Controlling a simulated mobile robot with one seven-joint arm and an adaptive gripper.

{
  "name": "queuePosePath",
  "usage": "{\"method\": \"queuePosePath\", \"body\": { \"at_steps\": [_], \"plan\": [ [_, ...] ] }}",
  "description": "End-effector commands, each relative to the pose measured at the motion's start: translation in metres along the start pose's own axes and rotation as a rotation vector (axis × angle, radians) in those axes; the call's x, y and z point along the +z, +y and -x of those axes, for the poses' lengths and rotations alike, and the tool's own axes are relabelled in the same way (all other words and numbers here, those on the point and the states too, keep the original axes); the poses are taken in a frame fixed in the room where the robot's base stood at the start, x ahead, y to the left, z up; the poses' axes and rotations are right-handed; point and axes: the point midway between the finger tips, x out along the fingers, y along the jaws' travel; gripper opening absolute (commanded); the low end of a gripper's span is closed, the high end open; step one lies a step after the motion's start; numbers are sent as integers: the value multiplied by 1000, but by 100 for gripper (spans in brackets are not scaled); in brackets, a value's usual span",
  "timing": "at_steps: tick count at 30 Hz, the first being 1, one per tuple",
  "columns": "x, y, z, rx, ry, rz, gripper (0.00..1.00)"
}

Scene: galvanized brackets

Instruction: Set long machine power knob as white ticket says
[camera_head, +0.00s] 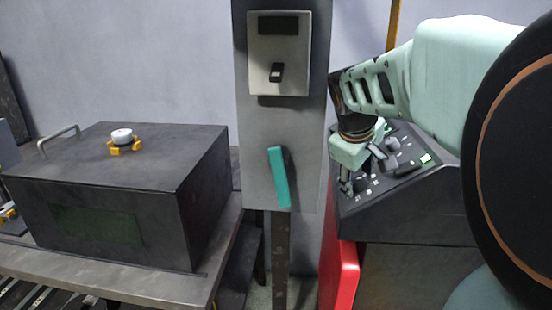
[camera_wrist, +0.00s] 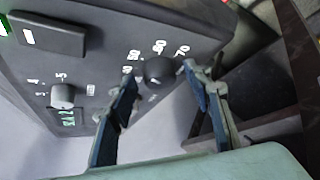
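My gripper (camera_head: 347,186) is low over the left part of the dark control panel in the head view. In the wrist view its two blue-tipped fingers (camera_wrist: 160,100) are apart, with nothing between them that I can see held. A dark round knob (camera_wrist: 158,70) with white numbers around it, 70 among them, shows beyond the fingers and between their tips; I cannot tell whether they touch it. A second, grey knob (camera_wrist: 62,96) with marks 3, 4 and 5 is to the left. I cannot make out a white ticket in either view.
The console (camera_head: 410,205) fills the space under my arm, with a red panel (camera_head: 341,270) at its left. A grey post with a teal lever (camera_head: 279,177) and a switch box (camera_head: 279,50) stands left of it. A dark box (camera_head: 110,195) sits on a bench.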

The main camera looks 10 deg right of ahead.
Motion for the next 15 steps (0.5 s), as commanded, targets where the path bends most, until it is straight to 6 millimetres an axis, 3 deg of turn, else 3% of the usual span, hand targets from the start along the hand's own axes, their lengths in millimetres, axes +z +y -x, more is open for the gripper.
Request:
{"method": "queuePosePath", "body": {
  "at_steps": [8, 15],
  "plan": [
    [-1, 1, 2, 0, 1, 0, 46],
    [-8, 19, 30, 3, 3, -1, 46]
  ]
}}
